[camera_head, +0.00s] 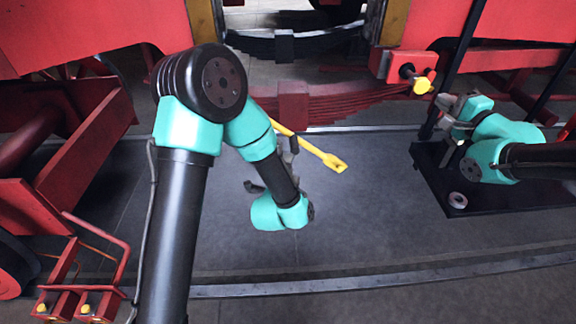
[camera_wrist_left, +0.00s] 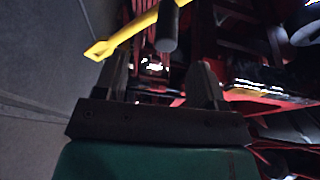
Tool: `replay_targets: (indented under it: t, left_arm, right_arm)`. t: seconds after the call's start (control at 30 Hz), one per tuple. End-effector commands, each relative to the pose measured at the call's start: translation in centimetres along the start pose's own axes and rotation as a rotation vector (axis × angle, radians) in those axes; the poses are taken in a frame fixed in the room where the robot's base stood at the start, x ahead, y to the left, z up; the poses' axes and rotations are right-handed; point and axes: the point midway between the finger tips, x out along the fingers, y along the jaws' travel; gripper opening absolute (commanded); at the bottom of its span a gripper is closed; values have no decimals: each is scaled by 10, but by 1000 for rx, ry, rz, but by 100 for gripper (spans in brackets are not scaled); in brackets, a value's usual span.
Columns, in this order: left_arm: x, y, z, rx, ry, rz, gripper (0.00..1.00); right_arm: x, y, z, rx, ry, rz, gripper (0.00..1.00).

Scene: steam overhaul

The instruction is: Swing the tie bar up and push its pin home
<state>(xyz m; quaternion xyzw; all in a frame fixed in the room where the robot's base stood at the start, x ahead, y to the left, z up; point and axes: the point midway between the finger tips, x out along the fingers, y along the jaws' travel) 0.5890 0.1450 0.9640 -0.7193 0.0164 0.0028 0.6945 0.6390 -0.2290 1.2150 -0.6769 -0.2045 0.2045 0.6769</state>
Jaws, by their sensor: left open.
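The yellow tie bar (camera_head: 318,152) hangs low in the middle of the head view, slanting down to the right, with a hole in its free end. It also shows in the left wrist view (camera_wrist_left: 128,35). A dark cylinder (camera_wrist_left: 168,30), looking like a handle on the bar, lies ahead between the fingers of my left gripper (camera_wrist_left: 160,75). That gripper is open and not closed on it. In the head view my left wrist hides most of the gripper. A yellow-ended pin (camera_head: 421,86) sits at a red bracket (camera_head: 394,65). My right gripper (camera_head: 452,112) is near it, fingers unclear.
A black tray (camera_head: 487,204) at the right carries a small ring (camera_head: 457,200). A red frame with yellow knobs (camera_head: 85,308) stands at lower left. Rails cross the floor. Red beams and leaf springs (camera_head: 350,104) bound the back. The grey floor in the middle is clear.

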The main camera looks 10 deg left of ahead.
Motion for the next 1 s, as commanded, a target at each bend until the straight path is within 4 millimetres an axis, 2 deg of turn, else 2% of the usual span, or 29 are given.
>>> replay_targets:
  t: [0.13,0.57,0.77,1.0]
  left_arm:
    - [0,-8,-2,36,-6,-29,64]
    - [3,-7,-2,36,-7,-28,64]
    - [14,-7,-2,35,-7,-28,64]
    - [35,-8,-1,35,-7,-29,64]
  right_arm:
    - [0,0,0,0,0,0,0]
    - [0,0,0,0,0,0,0]
    - [0,0,0,0,0,0,0]
    - [0,0,0,0,0,0,0]
